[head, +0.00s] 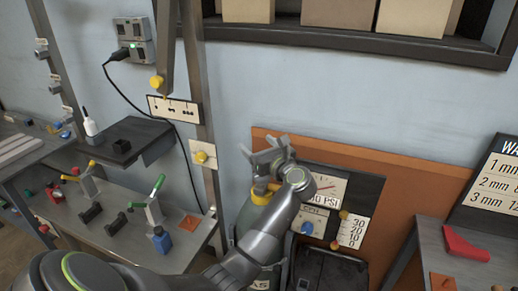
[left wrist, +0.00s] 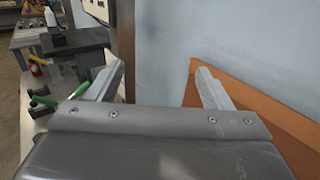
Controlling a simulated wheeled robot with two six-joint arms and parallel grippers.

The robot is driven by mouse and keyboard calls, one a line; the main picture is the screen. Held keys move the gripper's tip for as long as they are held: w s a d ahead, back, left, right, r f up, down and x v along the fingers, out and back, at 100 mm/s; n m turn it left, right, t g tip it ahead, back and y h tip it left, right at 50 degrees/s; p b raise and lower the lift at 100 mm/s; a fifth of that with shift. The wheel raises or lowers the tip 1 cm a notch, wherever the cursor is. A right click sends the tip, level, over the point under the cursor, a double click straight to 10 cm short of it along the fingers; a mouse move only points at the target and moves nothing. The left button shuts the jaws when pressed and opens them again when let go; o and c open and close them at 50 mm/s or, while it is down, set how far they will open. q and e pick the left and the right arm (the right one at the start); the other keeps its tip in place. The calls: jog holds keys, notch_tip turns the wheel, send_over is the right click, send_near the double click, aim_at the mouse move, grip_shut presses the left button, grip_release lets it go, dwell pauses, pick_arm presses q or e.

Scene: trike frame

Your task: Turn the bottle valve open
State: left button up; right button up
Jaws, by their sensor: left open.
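My left gripper (head: 264,152) is open in front of the orange board, and its jaws look empty. In the left wrist view, its two fingers (left wrist: 160,72) stand wide apart with only wall and board beyond them. A yellow part (head: 261,196) shows just below the gripper, at the top of a grey-green bottle (head: 244,217). I cannot tell whether this yellow part is the valve or a collar. My left arm and hand hide much of the bottle and its top. The gripper appears above the yellow part; I cannot tell whether they touch.
A gauge panel (head: 361,190) with a blue knob (head: 307,228) is close right of my arm, on the orange board (head: 440,185). A workbench (head: 185,255) with clamps stands left, under a small dark shelf (head: 150,137). Another bench with a red piece (head: 465,245) is at right.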

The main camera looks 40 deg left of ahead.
pick_arm(q)
jog(key=shift+a, duration=0.1)
